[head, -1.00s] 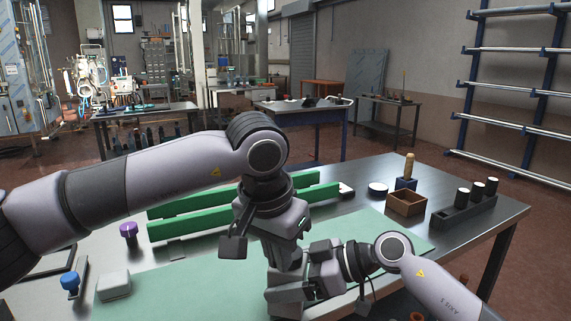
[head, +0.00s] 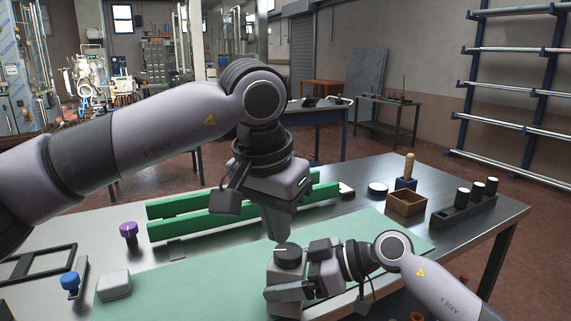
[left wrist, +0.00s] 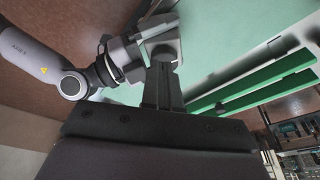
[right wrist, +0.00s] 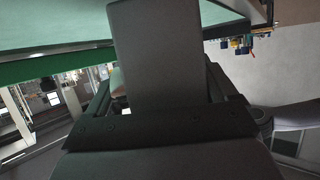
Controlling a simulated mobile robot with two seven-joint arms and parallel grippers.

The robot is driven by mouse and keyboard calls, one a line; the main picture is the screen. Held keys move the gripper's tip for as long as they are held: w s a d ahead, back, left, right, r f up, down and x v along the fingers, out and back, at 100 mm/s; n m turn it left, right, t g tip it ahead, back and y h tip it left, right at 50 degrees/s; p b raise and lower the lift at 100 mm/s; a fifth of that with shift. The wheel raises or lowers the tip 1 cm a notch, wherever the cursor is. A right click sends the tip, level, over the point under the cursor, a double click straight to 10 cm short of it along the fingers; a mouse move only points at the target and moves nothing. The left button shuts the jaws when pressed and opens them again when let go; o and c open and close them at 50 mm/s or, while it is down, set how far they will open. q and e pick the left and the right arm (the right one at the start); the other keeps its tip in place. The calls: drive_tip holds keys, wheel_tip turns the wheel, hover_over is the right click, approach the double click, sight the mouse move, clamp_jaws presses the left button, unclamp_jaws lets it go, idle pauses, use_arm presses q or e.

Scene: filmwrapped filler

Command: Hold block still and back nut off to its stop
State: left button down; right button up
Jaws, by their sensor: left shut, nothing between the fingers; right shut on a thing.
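The dark round nut (head: 288,252), with a pale line across its top, sits on a grey block (head: 281,272) over the green mat. My right gripper (head: 284,289) is shut on the block from the right and hides part of it. My left gripper (head: 279,236) points down just above the nut, shut and empty, with its tips apart from the nut. In the right wrist view a broad dark slab fills the middle; I cannot tell the nut there.
Green rails (head: 225,218) lie behind the left gripper. A purple knob (head: 128,231), a blue knob (head: 71,282) and a pale grey block (head: 114,286) stand at the left. A wooden box (head: 407,203) and a dark rack (head: 463,209) stand at the right.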

sight(281, 274)
use_arm(q)
drive_tip(key=shift+r, duration=0.1)
use_arm(e)
drive_tip(key=shift+r, duration=0.15)
use_arm(q)
drive_tip(key=shift+w+a+f, duration=0.2)
drive_tip(key=shift+w+f, duration=0.05)
drive_tip(key=shift+f, duration=0.85)
drive_tip(key=shift+w+a+f, duration=0.2)
drive_tip(key=shift+a+f, duration=0.05)
drive_tip(key=shift+f, duration=0.8)
drive_tip(key=shift+w+a+f, duration=0.2)
drive_tip(key=shift+w+f, duration=0.05)
drive_tip(key=shift+f, duration=0.85)
drive_tip(key=shift+w+d, duration=0.1)
drive_tip(key=shift+w, duration=0.05)
drive_tip(key=shift+d, duration=0.25)
use_arm(e)
drive_tip(key=shift+s+a, duration=0.1)
drive_tip(key=shift+a, duration=0.05)
use_arm(q)
drive_tip(key=shift+s+d, duration=0.25)
drive_tip(key=shift+s, duration=0.15)
